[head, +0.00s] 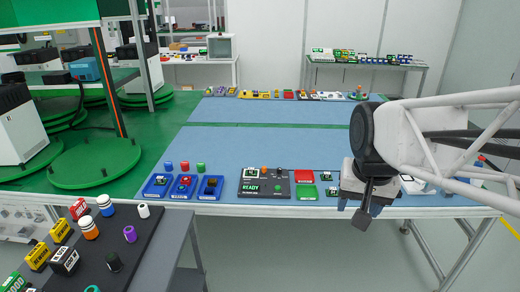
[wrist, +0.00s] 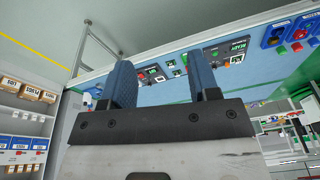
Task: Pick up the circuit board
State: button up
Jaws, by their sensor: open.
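A black panel (head: 253,197) with a green READY screen sits on the table (head: 225,145). Three blue trays (head: 210,186) stand at its left, a red piece (head: 304,176) at its right. A dark bench (head: 140,240) with bottles and boxes is at front left. The table's middle is clear.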

jog(key=w+a+r+m, duration=0.1)
jog(key=w+a+m, duration=0.1)
jog(key=w, duration=0.8)
jog(key=w+a+m, duration=0.2)
jog(key=w, duration=0.8)
jog(key=m+g, duration=0.2)
jog(key=m, duration=0.9)
send_over(252, 169)
jog(key=f, duration=2.7)
jog(key=shift+s+d+f, duration=0.15)
jog(key=shift+d+f, duration=0.15)
jog(key=shift+f, duration=0.05)
jog(key=shift+w+a+f+m, duration=0.3)
jog(key=shift+f, duration=0.15)
jog(key=shift+f, duration=0.1)
jog(key=shift+f, duration=1.2)
jog(key=shift+f, duration=0.15)
